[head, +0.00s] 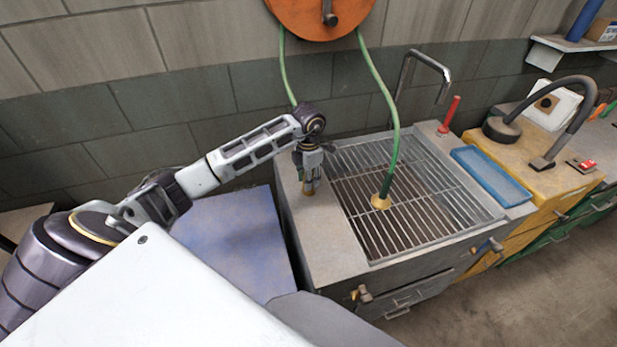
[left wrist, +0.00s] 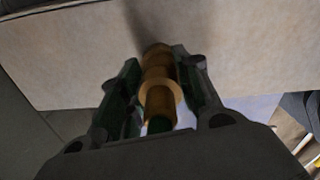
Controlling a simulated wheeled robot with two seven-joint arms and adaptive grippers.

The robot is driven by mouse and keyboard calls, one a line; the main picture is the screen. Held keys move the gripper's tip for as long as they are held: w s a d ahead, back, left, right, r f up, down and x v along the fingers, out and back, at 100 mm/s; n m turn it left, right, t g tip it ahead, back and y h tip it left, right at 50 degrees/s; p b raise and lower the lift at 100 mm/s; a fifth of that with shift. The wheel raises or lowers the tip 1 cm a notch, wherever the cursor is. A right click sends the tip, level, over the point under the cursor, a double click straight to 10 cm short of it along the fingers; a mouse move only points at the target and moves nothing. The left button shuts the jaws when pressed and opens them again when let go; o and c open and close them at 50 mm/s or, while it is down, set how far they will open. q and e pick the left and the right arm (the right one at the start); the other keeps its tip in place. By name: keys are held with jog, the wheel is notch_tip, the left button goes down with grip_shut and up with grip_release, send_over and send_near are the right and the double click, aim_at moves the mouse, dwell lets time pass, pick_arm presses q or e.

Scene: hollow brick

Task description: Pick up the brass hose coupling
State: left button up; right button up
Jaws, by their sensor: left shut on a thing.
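The brass hose coupling (left wrist: 158,85) is between the two fingers of my left gripper (left wrist: 157,98) in the left wrist view, with the fingers shut on it. In the head view my left gripper (head: 310,180) points down over the pale ledge at the left of the sink, and a bit of the coupling (head: 308,188) shows at its fingertips. I cannot tell whether the coupling touches the ledge. My right gripper is not in view.
A metal grate (head: 420,200) covers the sink, with a green hose (head: 391,150) ending in a brass-coloured fitting (head: 380,202) on it. A tall faucet (head: 405,75) stands behind. A blue surface (head: 235,240) is at the left.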

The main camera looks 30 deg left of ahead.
pick_arm(q)
jog(key=shift+c, duration=1.1)
jog(key=shift+r, duration=0.15)
jog(key=shift+r, duration=0.85)
notch_tip(320, 180, up, 6)
jog(key=shift+r+b, duration=0.1)
jog(key=shift+b, duration=0.5)
jog(key=shift+r, duration=0.95)
jog(key=shift+w, duration=0.1)
